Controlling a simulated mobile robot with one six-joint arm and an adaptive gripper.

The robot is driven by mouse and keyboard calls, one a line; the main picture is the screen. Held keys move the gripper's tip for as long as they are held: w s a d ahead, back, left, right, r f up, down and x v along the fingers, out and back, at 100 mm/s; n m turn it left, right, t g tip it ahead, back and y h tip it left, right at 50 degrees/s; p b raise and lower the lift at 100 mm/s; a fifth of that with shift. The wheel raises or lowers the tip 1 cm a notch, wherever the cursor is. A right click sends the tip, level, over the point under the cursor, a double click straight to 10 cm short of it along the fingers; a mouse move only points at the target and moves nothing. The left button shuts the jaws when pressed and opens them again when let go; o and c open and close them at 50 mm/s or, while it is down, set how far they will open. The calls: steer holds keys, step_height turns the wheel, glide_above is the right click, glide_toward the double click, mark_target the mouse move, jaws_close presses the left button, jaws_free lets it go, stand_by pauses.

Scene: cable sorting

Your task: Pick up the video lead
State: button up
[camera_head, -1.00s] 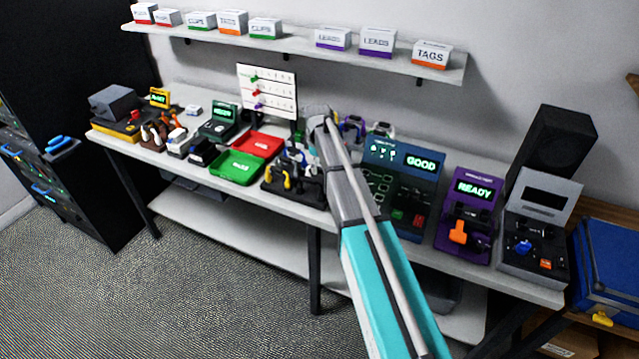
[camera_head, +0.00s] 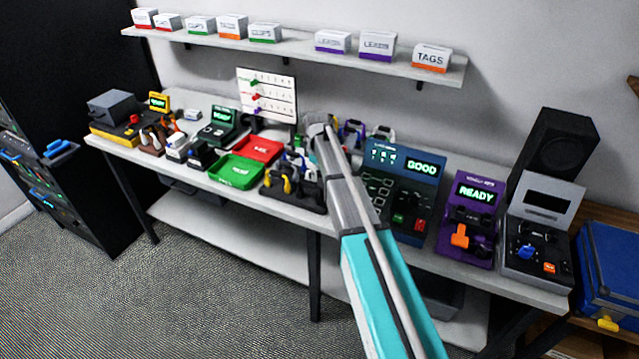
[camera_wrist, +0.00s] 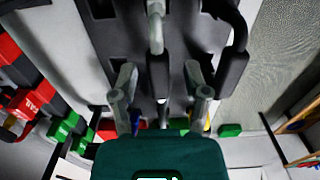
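My gripper (camera_wrist: 160,72) shows in the wrist view as two grey fingers spread apart. A dark plug with a light grey cable (camera_wrist: 158,76) lies between the fingertips; I see no clear grip on it. A second dark plug on a black cable (camera_wrist: 233,70) is to its right. Both are over a dark holder (camera_wrist: 95,35). In the head view, leads with yellow and dark ends stand in a black rack (camera_head: 292,194) left of my arm. No label shows which is the video lead.
A red tray (camera_head: 260,148) and a green tray (camera_head: 236,172) lie left of the rack. Right of my arm stand a teal tester reading GOOD (camera_head: 405,163), a purple tester reading READY (camera_head: 474,189) and a grey device (camera_head: 543,203). A shelf with boxes (camera_head: 290,45) runs above.

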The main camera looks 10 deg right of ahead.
jaws_close()
steer(key=shift+r, duration=0.2)
step_height(320, 180, up, 10)
steer(key=p, duration=1)
steer(key=shift+f, duration=0.2)
steer(key=shift+r, duration=0.15)
stand_by(0.6)
steer(key=shift+r+p, duration=1.4)
steer(key=shift+p, duration=0.1)
steer(key=shift+a, duration=0.1)
